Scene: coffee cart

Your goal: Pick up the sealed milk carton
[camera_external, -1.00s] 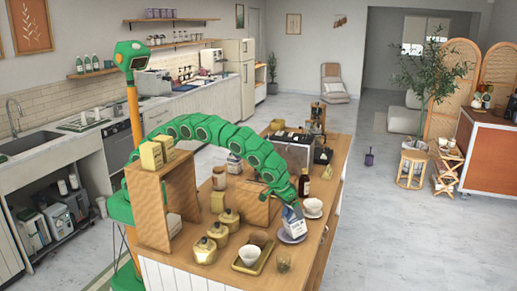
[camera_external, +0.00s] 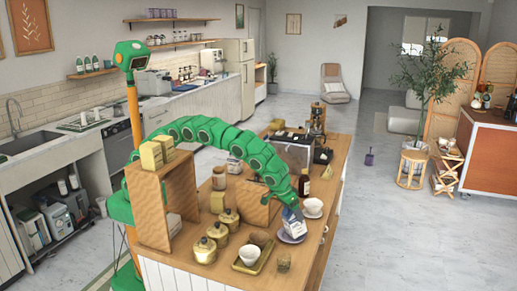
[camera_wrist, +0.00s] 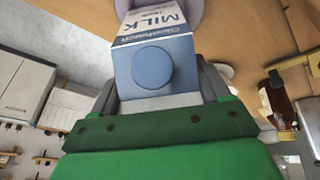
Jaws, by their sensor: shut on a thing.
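The milk carton (camera_external: 293,222) is blue and white, near the right edge of the wooden cart top (camera_external: 215,272). It sits at or just above a lilac plate (camera_external: 293,239); I cannot tell whether they touch. In the wrist view the carton (camera_wrist: 152,66) shows its "MILK" lettering and a round blue cap between my fingers. My gripper (camera_external: 291,208) is shut on the carton from above. The fingers' grip is partly hidden by the carton and the wrist.
A white cup on a saucer (camera_external: 312,208) stands just right of the carton, with a dark bottle (camera_external: 304,186) behind it. Gold canisters (camera_external: 217,232), a tray with a white bowl (camera_external: 249,254) and a glass (camera_external: 284,262) stand to the left and front.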

